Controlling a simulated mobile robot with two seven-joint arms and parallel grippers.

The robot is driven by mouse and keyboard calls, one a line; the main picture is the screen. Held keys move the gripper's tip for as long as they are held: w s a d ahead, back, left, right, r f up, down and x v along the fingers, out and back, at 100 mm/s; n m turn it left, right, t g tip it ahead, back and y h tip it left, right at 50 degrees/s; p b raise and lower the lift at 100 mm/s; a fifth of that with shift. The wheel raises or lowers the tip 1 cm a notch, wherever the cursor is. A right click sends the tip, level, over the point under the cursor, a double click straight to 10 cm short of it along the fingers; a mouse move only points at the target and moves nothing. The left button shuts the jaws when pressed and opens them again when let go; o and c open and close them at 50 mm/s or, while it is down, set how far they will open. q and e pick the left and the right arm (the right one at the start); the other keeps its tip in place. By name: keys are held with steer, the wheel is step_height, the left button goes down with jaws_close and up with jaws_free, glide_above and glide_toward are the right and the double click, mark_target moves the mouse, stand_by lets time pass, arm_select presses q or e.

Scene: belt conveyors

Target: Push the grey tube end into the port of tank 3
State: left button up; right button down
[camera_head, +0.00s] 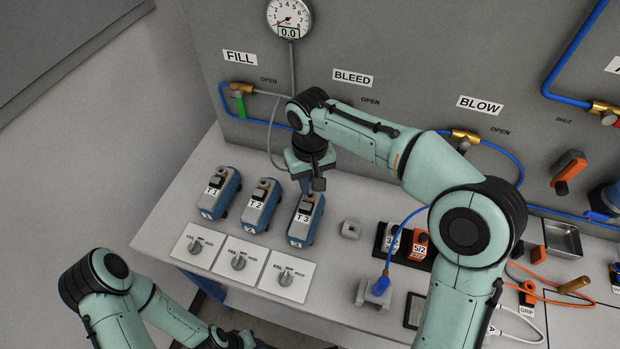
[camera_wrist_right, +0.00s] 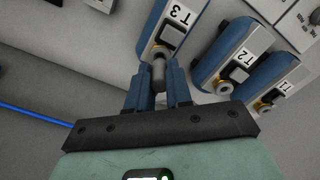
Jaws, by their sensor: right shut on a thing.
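Tank 3 (camera_head: 304,222) is the blue and grey block marked T3, rightmost of a row of tanks on the bench. It also shows in the wrist view (camera_wrist_right: 168,30). My right gripper (camera_head: 316,186) is at its back end. In the wrist view the right gripper (camera_wrist_right: 158,92) is shut on the grey tube end (camera_wrist_right: 158,72), which lines up with tank 3's port end and appears to meet it. The port itself is hidden, so I cannot tell how deep it sits. The grey tube (camera_head: 270,140) hangs from the FILL valve. My left arm is at the lower left, its fingers out of view.
Tank 1 (camera_head: 219,194) and tank 2 (camera_head: 261,207) stand to the left of tank 3. Several switch plates (camera_head: 286,276) lie in front. A small grey block (camera_head: 351,229) is to the right. The back panel (camera_head: 400,50) rises close behind the right gripper.

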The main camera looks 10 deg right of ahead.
mark_target(309, 199)
arm_select(q)
steer(key=shift+s+f, duration=0.15)
steer(key=shift+f, duration=0.1)
arm_select(e)
steer(key=shift+f, duration=1)
stand_by(1.6)
steer(key=c, duration=0.5)
jaws_free()
steer(key=shift+c, duration=0.2)
steer(key=shift+r, duration=0.1)
steer(key=shift+r+p, duration=1.1)
steer(key=shift+r, duration=1.05)
arm_select(q)
steer(key=w+r+p, duration=0.1)
steer(key=w+r, duration=0.3)
steer(key=r, duration=0.1)
steer(key=shift+a+r+t, duration=0.2)
steer(key=shift+r+t, duration=0.05)
steer(key=shift+t, duration=0.15)
arm_select(e)
steer(key=r, duration=0.1)
steer(key=s+r, duration=0.1)
steer(key=r, duration=0.1)
steer(key=shift+s+a+r, duration=0.15)
steer(key=shift+a+r, duration=0.1)
steer(key=shift+a, duration=0.05)
arm_select(q)
steer(key=shift+w, duration=0.15)
